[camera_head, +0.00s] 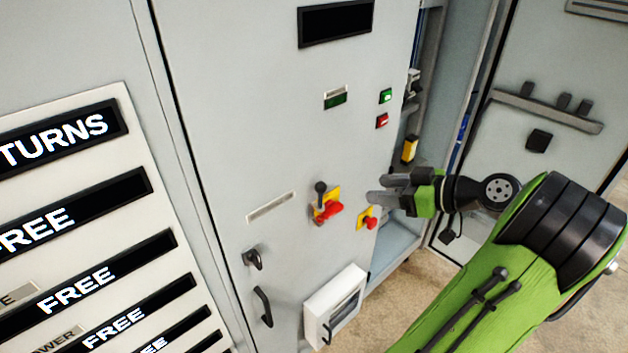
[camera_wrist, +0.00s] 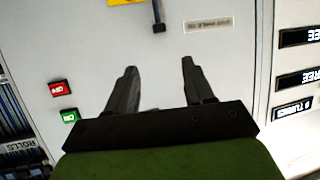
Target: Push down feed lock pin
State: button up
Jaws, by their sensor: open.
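A black pin with a round knob (camera_head: 320,187) stands at the yellow plate with a red handle (camera_head: 330,209) on the grey cabinet door. I cannot read a label that names it as the feed lock pin. In the wrist view the black knob (camera_wrist: 158,28) shows at the top, beyond my fingertips, with the yellow plate (camera_wrist: 125,2) at the picture edge. My gripper (camera_head: 376,189) is to the right of the pin in the head view and apart from it. Its two fingers (camera_wrist: 159,67) are spread with nothing between them.
A smaller red knob on a yellow plate (camera_head: 368,221) is just below my gripper. Green (camera_head: 386,96) and red (camera_head: 382,121) buttons sit higher on the door. A white box (camera_head: 337,305) juts out below. Black display strips (camera_head: 75,287) line the left panel.

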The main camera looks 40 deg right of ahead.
aim_at(324, 186)
jog(key=x, duration=1.4)
jog(key=shift+w+a+f+p, duration=0.1)
jog(key=shift+w+f+p, duration=0.15)
jog(key=shift+p, duration=0.1)
grip_shut()
